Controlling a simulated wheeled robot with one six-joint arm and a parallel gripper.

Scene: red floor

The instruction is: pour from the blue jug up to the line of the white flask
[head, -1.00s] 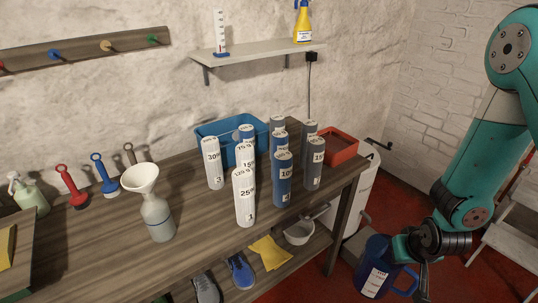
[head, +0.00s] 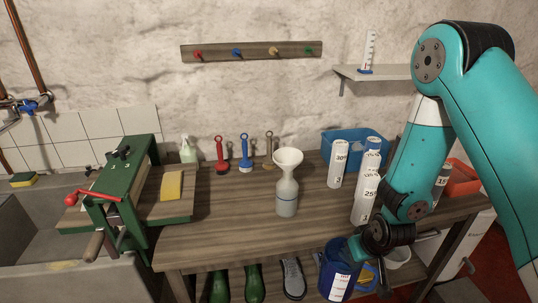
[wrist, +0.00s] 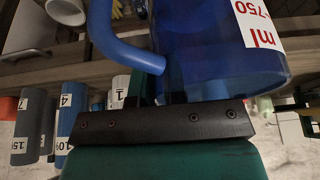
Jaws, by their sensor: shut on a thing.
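The blue jug (head: 338,272) with a white label hangs low in front of the bench's front edge. My gripper (head: 362,252) is shut on it at its right side. In the wrist view the jug (wrist: 205,60) and its blue handle (wrist: 112,40) lie right at the dark gripper (wrist: 150,100); the fingertips are partly hidden. The white flask (head: 287,200) stands upright on the bench, with a line around its body and a white funnel (head: 288,158) in its neck. The jug is apart from the flask, lower and to its right. Its contents are not visible.
White numbered cylinders (head: 338,165) stand right of the flask, partly behind my arm, before a blue bin (head: 340,141). A green press (head: 118,190) stands left. Bare bench top (head: 235,215) lies left of the flask. Boots and shoes (head: 293,278) are below.

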